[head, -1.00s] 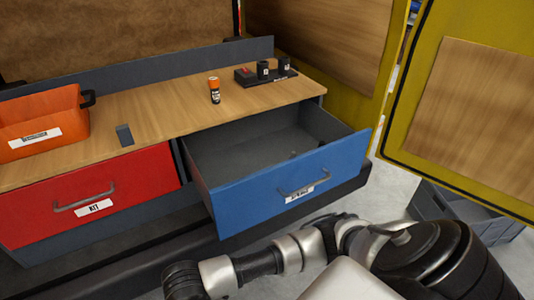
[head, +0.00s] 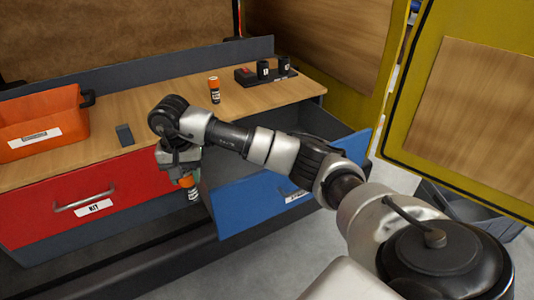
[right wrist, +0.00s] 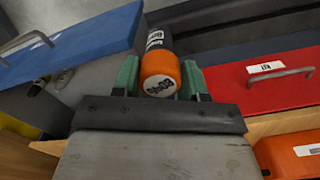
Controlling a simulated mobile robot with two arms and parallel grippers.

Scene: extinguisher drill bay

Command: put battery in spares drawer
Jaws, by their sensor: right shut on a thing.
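My right gripper (head: 186,178) is shut on an orange-topped battery (head: 193,193), which hangs below it in front of the cabinet, near the left end of the blue drawer's front. In the right wrist view the battery (right wrist: 158,72) sits between the green fingers, its orange end toward the camera. The blue spares drawer (head: 245,207) is pulled open; my right arm crosses over it and hides much of its inside and part of its label. A second orange-topped battery (head: 214,90) stands upright on the bench. My left gripper is not in view.
The red kit drawer (head: 120,183) is shut, left of the blue one. An orange bin (head: 50,115) stands on the bench's left. A black holder (head: 247,77) with dark cylinders is at the back right. A yellow door panel (head: 412,130) stands at the right.

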